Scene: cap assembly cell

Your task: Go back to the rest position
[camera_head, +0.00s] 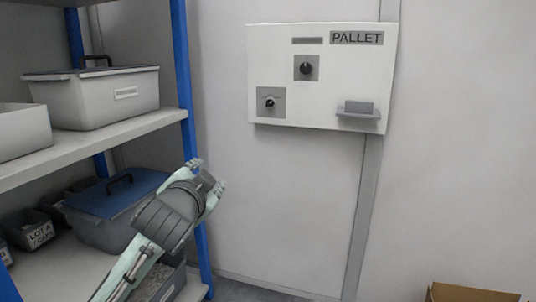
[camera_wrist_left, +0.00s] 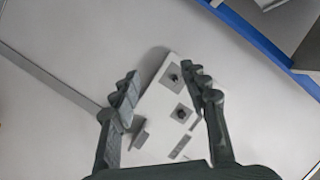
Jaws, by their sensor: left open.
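My left gripper (camera_head: 210,180) reaches up from the lower left in the head view, in front of the shelf's blue post. Its two fingers are spread and nothing is between them. In the left wrist view the open left gripper (camera_wrist_left: 160,98) points toward the white wall panel, which stands some distance beyond the fingertips. The panel (camera_head: 285,85) is marked PALLET and carries two black knobs (camera_head: 306,68) and a small grey ledge (camera_head: 358,112). It also shows tilted in the left wrist view (camera_wrist_left: 155,105). My right gripper is in neither view.
A shelf (camera_head: 100,147) with blue posts stands at the left, holding a lidded grey bin (camera_head: 95,100), a blue-lidded bin (camera_head: 110,205) and a small bin marked LOT A (camera_head: 40,235). A cardboard box (camera_head: 470,293) is at the bottom right. The space before the wall is clear.

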